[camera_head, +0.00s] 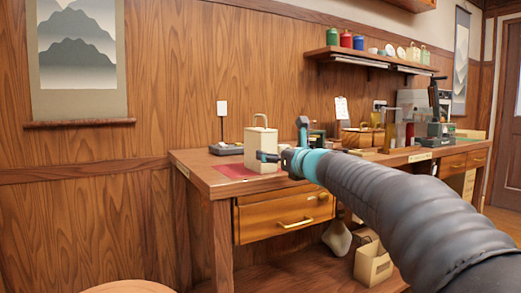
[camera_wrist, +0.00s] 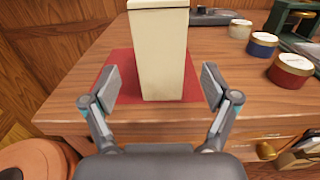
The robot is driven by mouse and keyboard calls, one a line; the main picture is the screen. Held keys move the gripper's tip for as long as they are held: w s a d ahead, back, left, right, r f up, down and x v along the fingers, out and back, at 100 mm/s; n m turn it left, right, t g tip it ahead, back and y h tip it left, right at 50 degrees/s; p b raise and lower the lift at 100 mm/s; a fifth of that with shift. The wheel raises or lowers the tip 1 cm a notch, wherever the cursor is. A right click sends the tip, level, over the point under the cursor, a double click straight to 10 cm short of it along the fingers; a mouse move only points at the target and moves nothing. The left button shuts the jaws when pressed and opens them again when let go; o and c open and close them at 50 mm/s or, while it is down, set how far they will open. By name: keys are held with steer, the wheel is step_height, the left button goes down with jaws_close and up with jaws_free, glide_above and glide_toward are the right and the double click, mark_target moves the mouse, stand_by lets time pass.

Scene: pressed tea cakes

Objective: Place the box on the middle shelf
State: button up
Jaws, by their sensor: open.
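A cream box (camera_head: 261,148) with a lid and a handle on top stands upright on a red mat (camera_head: 231,171) at the left end of the wooden workbench. In the wrist view the box (camera_wrist: 159,55) stands ahead, its top cut off by the frame edge. My gripper (camera_wrist: 160,83) is open, with one finger on each side of the box's near lower part and gaps showing between. In the head view my gripper (camera_head: 279,156) is at the box's lower right. A wall shelf (camera_head: 375,56) hangs above the bench; I cannot tell whether it is the middle shelf.
Several small round tins, including a red one (camera_wrist: 291,70) and a blue one (camera_wrist: 263,44), stand right of the box. A scale (camera_head: 229,148) is behind it. The wall shelf holds canisters (camera_head: 345,39) and dishes. A round stool (camera_wrist: 37,160) is at lower left.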

steer(key=shift+p+x, duration=0.7)
steer(key=shift+x, duration=3.65)
steer(key=c, duration=1.4)
